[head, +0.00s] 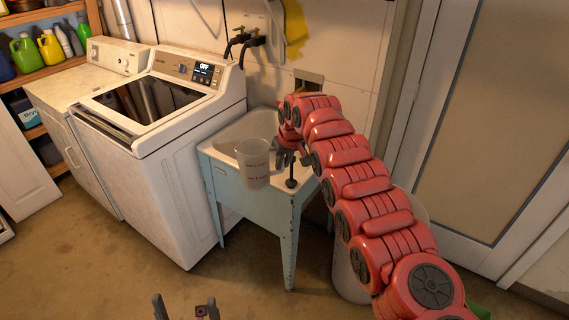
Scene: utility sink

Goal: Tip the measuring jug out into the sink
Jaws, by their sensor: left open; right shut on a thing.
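The measuring jug (252,166) is a clear, whitish cup with red markings. It is held roughly upright over the front edge of the sink. The sink (220,187) is a light blue utility basin on legs, with a pale inside. My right gripper (281,158) is at the jug's right side and shut on it; the red arm hides part of the grip. I cannot tell whether the jug holds anything. My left gripper (186,308) is open and empty at the bottom edge of the view, low over the floor and apart from the sink.
A white washing machine (165,150) stands close on the sink's left. Dark taps (245,40) are on the wall behind. A pale bin (347,270) stands right of the sink, partly behind my arm. A door (490,110) is at right. The front floor is clear.

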